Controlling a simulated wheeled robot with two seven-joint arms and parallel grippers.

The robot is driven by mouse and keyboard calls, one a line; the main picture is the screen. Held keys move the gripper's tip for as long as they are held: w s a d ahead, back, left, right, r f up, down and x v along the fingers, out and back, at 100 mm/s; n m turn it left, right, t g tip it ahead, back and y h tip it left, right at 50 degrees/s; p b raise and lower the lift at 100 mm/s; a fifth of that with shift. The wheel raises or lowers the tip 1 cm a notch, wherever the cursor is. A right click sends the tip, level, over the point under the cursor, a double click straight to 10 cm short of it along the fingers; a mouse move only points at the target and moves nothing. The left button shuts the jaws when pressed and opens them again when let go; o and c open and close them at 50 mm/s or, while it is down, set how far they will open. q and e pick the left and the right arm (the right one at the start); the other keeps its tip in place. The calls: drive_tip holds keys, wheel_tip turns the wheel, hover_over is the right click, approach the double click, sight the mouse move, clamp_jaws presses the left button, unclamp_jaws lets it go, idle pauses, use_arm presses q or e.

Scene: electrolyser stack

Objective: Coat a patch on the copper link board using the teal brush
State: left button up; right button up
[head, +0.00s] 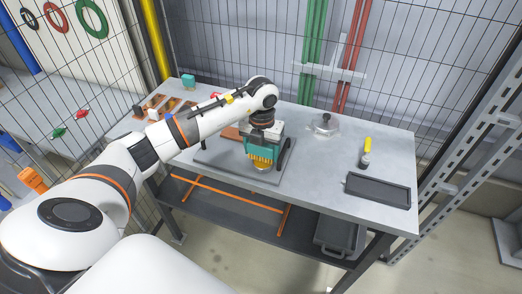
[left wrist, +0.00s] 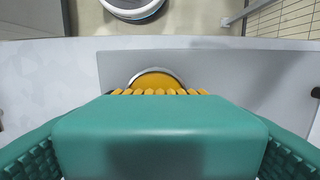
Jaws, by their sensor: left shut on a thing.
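My left gripper (head: 263,140) is shut on the teal brush (head: 260,152) and holds it with its yellow bristles pointing down. In the left wrist view the brush (left wrist: 160,140) fills the lower middle, with its bristles (left wrist: 160,92) beyond it. Just past the bristle tips is a round yellow-orange surface with a pale rim (left wrist: 158,78), perhaps a shallow dish; whether the bristles touch it I cannot tell. A flat copper-coloured piece (head: 231,132), possibly the copper link board, lies behind the gripper, partly hidden. My right gripper is not in view.
A dark grey mat (head: 215,160) lies under the brush on the grey table (head: 315,170). A metal lidded thing (head: 325,124), a yellow-topped tool (head: 366,150) and a black tray (head: 378,190) stand right. A tray with copper-coloured parts (head: 158,106) is back left.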

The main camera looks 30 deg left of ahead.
use_arm(q)
wheel_tip(320, 180, up, 3)
drive_tip(key=shift+d+f+p, duration=0.1)
drive_tip(key=shift+d+p, duration=0.05)
drive_tip(key=shift+p, duration=0.5)
drive_tip(key=shift+s+r+p, duration=0.1)
drive_tip(key=shift+r+p, duration=0.9)
drive_tip(key=shift+r, duration=0.6)
drive_tip(key=shift+f, duration=0.1)
